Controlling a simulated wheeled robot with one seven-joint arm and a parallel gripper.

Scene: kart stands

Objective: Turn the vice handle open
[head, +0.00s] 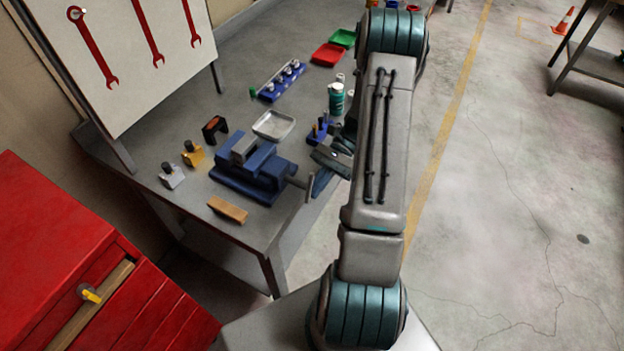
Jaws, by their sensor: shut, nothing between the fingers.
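The blue vice (232,183) with grey jaws sits on the grey workbench near its front edge. Its handle (309,189) is a thin grey bar at the right end of the vice screw, beside the bench edge. My gripper (324,162) is just above and to the right of the handle, partly hidden behind my arm. It is shut and holds nothing. I cannot tell whether its fingertips touch the handle.
A silver tray (287,117), a blue holder (314,134) and a green bottle (336,99) stand behind the vice. A wooden block (228,209) lies in front. A red tool cabinet (50,240) stands at the lower left.

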